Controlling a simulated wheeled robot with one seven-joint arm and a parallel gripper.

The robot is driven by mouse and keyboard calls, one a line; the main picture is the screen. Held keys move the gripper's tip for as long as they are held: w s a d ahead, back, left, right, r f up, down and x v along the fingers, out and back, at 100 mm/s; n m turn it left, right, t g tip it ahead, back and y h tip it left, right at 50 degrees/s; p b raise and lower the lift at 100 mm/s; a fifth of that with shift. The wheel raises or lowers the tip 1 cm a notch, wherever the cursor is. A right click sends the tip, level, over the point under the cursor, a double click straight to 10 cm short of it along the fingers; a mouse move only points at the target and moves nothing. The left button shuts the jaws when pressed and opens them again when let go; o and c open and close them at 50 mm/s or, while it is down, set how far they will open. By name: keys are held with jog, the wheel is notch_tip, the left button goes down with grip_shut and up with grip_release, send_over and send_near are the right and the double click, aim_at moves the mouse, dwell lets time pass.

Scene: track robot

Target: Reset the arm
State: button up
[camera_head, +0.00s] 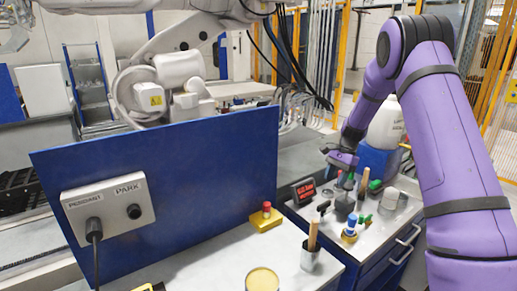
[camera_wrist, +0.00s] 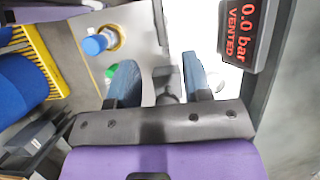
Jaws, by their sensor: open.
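My arm (camera_head: 447,130) is purple and reaches from the right of the head view over the blue cabinet's work top. My gripper (camera_head: 345,178) points down among small fittings there, partly hidden by them. In the wrist view its two blue-grey fingers (camera_wrist: 160,82) stand apart. A dark grey fitting shows behind and between them; I cannot tell whether it touches either finger. No object is clearly held.
A display (camera_wrist: 243,32) reads 0.0 bar, VENTED; it also shows in the head view (camera_head: 304,190). A blue-capped fitting (camera_head: 351,226) and wooden handles (camera_head: 363,181) stand close by. A blue panel (camera_head: 165,170) with PENDANT and PARK controls (camera_head: 108,207) stands left.

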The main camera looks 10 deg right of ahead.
jog(key=s+a+r+n+t+h, duration=0.1)
jog(key=s+a+r+n+t, duration=0.2)
jog(key=s+r, duration=0.65)
jog(key=s+a+r+n+h, duration=0.1)
jog(key=s+a+r+n, duration=0.45)
jog(key=r, duration=0.75)
jog(key=s+a+r+n+t+h, duration=0.1)
jog(key=s+a+n+t, duration=0.1)
jog(key=s, duration=1)
jog(key=s+a+r+n+t+h, duration=0.1)
jog(key=s+a+r+n+t, duration=0.1)
jog(key=s, duration=1)
jog(key=shift+a+n, duration=0.3)
jog(key=shift+n, duration=0.15)
